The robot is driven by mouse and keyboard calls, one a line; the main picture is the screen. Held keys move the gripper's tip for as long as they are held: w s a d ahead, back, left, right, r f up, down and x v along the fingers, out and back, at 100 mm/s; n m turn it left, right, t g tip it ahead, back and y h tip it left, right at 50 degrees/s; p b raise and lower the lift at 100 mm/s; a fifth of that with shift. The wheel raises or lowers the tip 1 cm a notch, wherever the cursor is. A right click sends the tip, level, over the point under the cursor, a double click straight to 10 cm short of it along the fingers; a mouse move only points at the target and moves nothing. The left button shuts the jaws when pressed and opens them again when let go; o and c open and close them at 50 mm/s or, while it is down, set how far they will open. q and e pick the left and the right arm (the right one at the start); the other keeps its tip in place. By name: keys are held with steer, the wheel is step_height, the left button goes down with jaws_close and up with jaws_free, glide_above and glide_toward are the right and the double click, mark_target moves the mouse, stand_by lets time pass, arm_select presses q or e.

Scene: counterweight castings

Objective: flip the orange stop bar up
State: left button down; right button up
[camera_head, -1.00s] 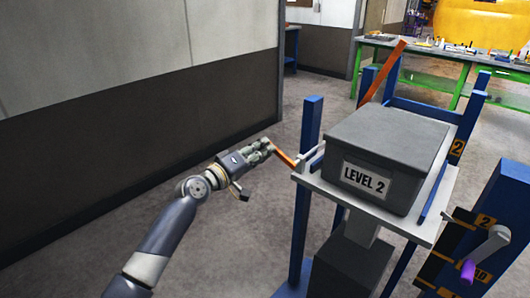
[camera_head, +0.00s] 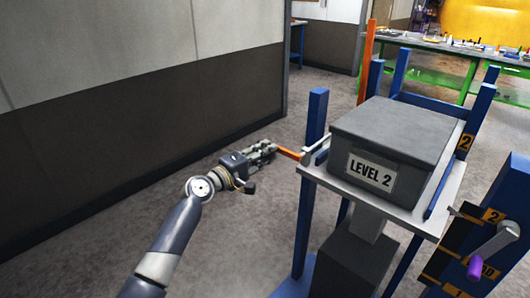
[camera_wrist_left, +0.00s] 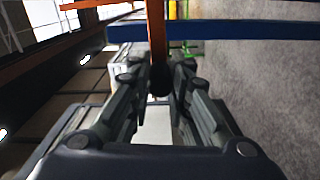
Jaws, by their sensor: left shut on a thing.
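My left gripper (camera_head: 275,149) is shut on the short orange end, left of the stand. In the left wrist view the orange bar (camera_wrist_left: 157,35) runs between the two fingers (camera_wrist_left: 159,76). My right gripper is not in view.
A dark grey box (camera_head: 400,135) labelled LEVEL 2 sits on a grey platform (camera_head: 325,178) between blue posts (camera_head: 316,125). A crank with a purple handle (camera_head: 475,268) is at right. Floor left of the stand is clear, up to a wall (camera_head: 140,130).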

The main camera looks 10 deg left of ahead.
arm_select(q)
steer(key=c, duration=1.4)
jaws_free()
steer(key=shift+c, duration=0.2)
steer(key=shift+a, duration=0.1)
steer(key=v, duration=1.2)
